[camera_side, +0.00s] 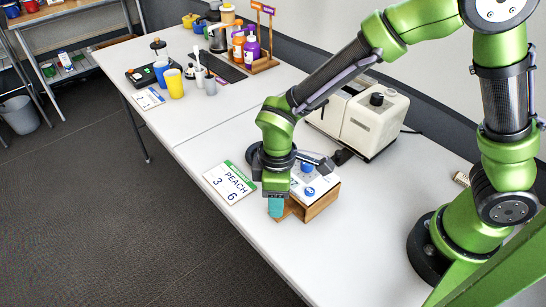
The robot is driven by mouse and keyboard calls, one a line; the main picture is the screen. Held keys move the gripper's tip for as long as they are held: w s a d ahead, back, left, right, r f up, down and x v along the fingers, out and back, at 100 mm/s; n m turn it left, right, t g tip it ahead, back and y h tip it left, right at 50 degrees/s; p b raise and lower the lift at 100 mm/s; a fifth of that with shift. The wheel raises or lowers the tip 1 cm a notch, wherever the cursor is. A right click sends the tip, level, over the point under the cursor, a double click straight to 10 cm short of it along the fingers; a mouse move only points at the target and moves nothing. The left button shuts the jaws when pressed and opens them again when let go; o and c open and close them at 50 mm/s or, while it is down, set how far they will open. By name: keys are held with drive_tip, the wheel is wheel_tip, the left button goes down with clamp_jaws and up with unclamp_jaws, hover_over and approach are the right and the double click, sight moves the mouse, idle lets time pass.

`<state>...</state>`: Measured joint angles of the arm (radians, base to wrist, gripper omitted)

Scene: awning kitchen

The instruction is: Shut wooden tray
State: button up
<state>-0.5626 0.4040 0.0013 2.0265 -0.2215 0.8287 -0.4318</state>
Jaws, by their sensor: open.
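The wooden tray (322,204) is a small brown wooden box on the white table, below the middle of the side view. A white panel with blue round pieces (309,191) lies on its top. My gripper (276,206) points down at the tray's front left side, with a teal fingertip beside the wood. My gripper is open, and no object shows between its fingers. My wrist hides the tray's back left part. I cannot tell whether the fingertip touches the tray, nor how far the tray stands open.
A cream toaster-like machine (368,120) stands behind the tray. Cups (175,84), bottles (251,47) and a dark mat stand at the far end. The table's front edge is close to the tray. The table right of the tray is clear.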

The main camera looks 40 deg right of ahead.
drive_tip(key=a, duration=0.3)
drive_tip(key=shift+a+r, duration=0.35)
drive_tip(key=shift+a, duration=0.05)
wheel_tip(320, 180, up, 16)
drive_tip(key=s+d+r+m+t+y, duration=0.1)
drive_tip(key=s+d+m+t, duration=0.2)
drive_tip(key=d+m, duration=0.3)
drive_tip(key=s+d+r+m+t+y, duration=0.1)
drive_tip(key=s+d+m+t, duration=0.3)
drive_tip(key=d, duration=1)
drive_tip(key=shift+s+r+m, duration=0.45)
drive_tip(key=shift+r+m, duration=0.3)
drive_tip(key=shift+m, duration=0.75)
